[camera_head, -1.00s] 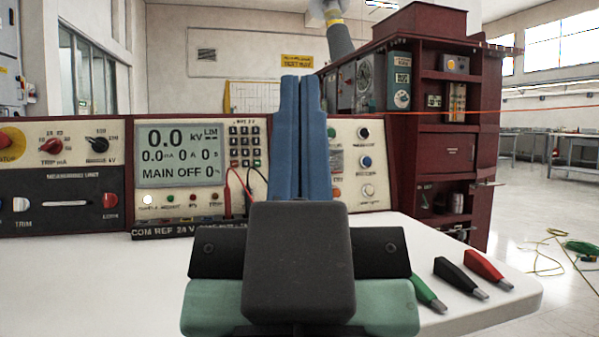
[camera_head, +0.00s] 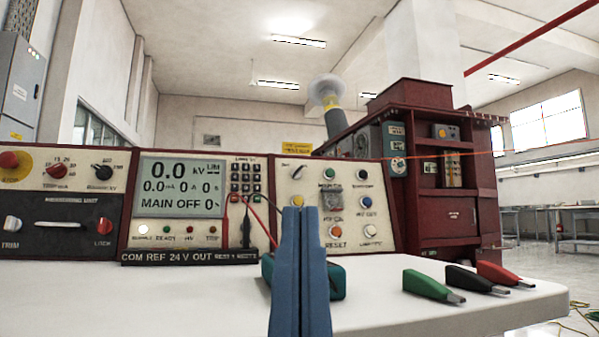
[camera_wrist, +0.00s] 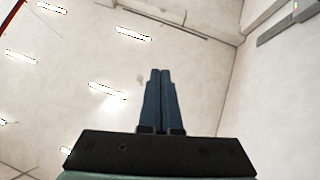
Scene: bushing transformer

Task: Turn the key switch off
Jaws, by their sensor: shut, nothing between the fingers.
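The control panel (camera_head: 382,205) on the right of the test set carries several round buttons and a covered button in its middle. A small silver knob with a dark slanting mark (camera_head: 297,173) sits at its top left and looks like the key switch; its label is too small to read surely. My gripper (camera_head: 299,210) has its two blue fingers together, pointing up, in front of the panel's lower left part and below the knob. It looks apart from the panel. In the wrist view the shut fingers (camera_wrist: 161,72) point at the bare ceiling and walls.
The display (camera_head: 180,187) reads MAIN OFF. Red and black test leads (camera_head: 247,230) hang beside it. Green, black and red clamps (camera_head: 432,286) lie on the white table (camera_head: 190,300) at right. A dark red cabinet (camera_head: 450,180) stands behind.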

